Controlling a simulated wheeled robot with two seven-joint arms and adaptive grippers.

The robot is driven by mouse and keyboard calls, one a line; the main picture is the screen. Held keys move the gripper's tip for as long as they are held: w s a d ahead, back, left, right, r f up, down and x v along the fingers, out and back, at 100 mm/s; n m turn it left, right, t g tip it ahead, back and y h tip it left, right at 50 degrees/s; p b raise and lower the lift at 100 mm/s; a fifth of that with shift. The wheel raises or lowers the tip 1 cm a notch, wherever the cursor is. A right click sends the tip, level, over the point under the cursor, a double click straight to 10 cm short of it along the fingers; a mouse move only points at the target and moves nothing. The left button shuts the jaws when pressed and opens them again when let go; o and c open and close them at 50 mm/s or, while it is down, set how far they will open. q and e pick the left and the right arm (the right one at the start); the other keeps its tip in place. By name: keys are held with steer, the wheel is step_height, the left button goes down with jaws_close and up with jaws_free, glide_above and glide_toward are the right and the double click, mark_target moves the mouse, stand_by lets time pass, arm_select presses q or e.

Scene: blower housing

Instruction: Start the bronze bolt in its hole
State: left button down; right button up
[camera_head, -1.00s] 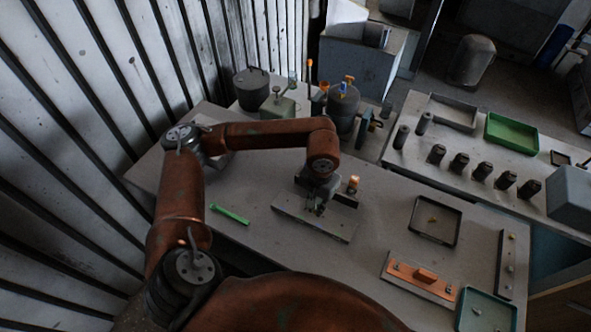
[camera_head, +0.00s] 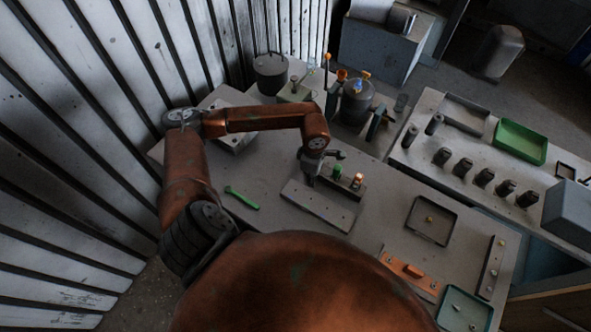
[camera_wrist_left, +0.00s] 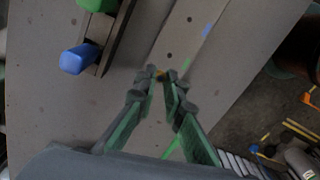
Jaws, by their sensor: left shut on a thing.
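My left gripper (camera_head: 311,182) is over the upper left part of a grey plate (camera_head: 325,211) on the bench. In the left wrist view its fingers (camera_wrist_left: 161,76) are closed together, with a small bronze-yellow bit, the bronze bolt (camera_wrist_left: 159,72), between the tips. Most of the bolt is hidden by the fingers. The plate (camera_wrist_left: 178,47) shows dark holes and blue and green marks in the wrist view. The tips are near its holes; I cannot tell whether the bolt touches the plate. My right gripper is not in view.
A dark block (camera_head: 350,190) behind the plate holds green- and orange-topped pieces; the wrist view shows a blue piece (camera_wrist_left: 79,59) near the fingers. A green wrench-like tool (camera_head: 241,198) lies left. A dark tray (camera_head: 408,222) and an orange part (camera_head: 408,270) lie right.

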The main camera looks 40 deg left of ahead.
arm_select(q)
steer(key=shift+s+a+f+n+p, duration=0.4)
steer(key=shift+a+f+n+p, duration=0.4)
steer(key=shift+n, duration=1.15)
steer(key=shift+s+a+f+n+p, duration=0.5)
steer(key=shift+a+n, duration=0.6)
steer(key=shift+n, duration=0.9)
steer(key=shift+s+a+f+n+p, duration=0.35)
steer(key=shift+a+f+n, duration=0.55)
steer(key=shift+n, duration=1.05)
steer(key=shift+w+f+b, duration=0.15)
steer(key=shift+f+b, duration=1)
steer(key=shift+f, duration=0.4)
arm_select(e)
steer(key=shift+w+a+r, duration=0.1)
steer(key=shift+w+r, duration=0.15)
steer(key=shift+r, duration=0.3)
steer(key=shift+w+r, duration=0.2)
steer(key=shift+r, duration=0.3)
arm_select(q)
steer(key=shift+f+b, duration=0.15)
steer(key=shift+b, duration=0.15)
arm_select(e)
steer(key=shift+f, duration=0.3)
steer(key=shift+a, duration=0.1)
